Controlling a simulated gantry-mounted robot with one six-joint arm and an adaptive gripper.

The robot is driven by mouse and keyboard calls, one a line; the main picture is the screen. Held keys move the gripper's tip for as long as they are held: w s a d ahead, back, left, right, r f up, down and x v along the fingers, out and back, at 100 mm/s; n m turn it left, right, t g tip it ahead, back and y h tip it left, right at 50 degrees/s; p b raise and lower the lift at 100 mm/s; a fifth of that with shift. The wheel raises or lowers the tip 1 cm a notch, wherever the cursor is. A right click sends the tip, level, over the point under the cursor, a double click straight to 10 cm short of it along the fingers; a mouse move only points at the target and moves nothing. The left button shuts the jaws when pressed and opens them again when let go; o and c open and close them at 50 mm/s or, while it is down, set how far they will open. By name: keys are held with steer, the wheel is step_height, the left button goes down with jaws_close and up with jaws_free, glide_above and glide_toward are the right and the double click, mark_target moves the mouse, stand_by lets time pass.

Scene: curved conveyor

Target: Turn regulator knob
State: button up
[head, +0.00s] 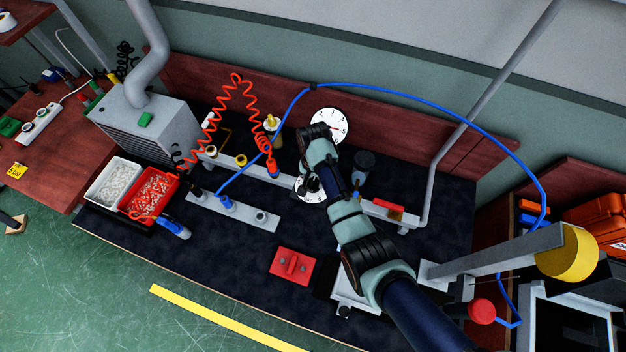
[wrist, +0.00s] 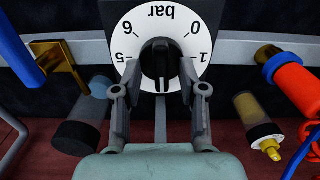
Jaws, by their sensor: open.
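The regulator knob (wrist: 160,64) is black with a pale pointer line and sits at the middle of a round white dial (wrist: 178,21) marked "bar" with numbers, upside down in the wrist view. My gripper (wrist: 158,88) is open, its two fingers on the left and right of the knob's lower part; I cannot tell whether they touch it. In the head view the white dial (head: 308,197) is partly hidden under my gripper (head: 311,186). The knob is largely hidden there.
A white round gauge (head: 343,127) stands behind my arm. A coiled red hose (head: 237,78) and a blue hose (head: 420,98) run nearby. A metal rail (head: 375,208) crosses the dark bench. A brass fitting (wrist: 58,62) and a red connector (wrist: 290,80) flank the dial.

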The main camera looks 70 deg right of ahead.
steer(key=shift+f, duration=0.15)
steer(key=shift+w, duration=0.1)
jaws_close()
steer(key=shift+n, duration=0.3)
